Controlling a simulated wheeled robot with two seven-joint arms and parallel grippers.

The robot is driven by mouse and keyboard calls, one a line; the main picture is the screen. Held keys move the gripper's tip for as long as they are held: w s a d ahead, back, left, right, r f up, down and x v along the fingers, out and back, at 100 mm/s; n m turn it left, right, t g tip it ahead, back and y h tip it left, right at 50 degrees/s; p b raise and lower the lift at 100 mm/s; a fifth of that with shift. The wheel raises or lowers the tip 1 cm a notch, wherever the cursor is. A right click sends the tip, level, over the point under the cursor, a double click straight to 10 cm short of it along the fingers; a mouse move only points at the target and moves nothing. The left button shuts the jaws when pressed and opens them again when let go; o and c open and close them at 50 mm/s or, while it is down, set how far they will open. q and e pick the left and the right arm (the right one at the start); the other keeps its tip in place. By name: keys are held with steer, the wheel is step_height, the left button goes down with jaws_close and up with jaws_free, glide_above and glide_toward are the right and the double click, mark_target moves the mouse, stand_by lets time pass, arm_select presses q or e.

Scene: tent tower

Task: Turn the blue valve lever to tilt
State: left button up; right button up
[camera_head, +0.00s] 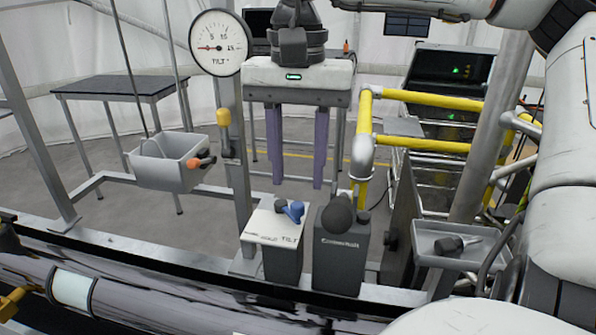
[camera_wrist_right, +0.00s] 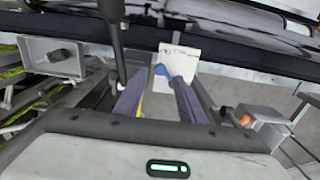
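The blue valve lever (camera_head: 292,210) sits on top of a box with a white top labelled TILT (camera_head: 264,228). It also shows in the right wrist view (camera_wrist_right: 162,71), beyond the fingertips and roughly between them. My right gripper (camera_head: 298,185) has two purple fingers pointing down, spread apart with nothing between them. In the head view its fingertips appear just above and behind the lever, without visible contact. In the right wrist view the fingers (camera_wrist_right: 158,92) are also apart. A round TILT gauge (camera_head: 218,43) stands at upper left, its needle pointing left. My left gripper is not seen.
A dark box with a black ball-topped lever (camera_head: 337,214) stands close right of the TILT box. A grey bin (camera_head: 168,172) with an orange-ended tool hangs at left. Yellow pipes (camera_head: 428,99) and a grey tray (camera_head: 445,262) are at right.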

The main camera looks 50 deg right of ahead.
mark_target(298, 204)
steer(key=shift+r, duration=2.7)
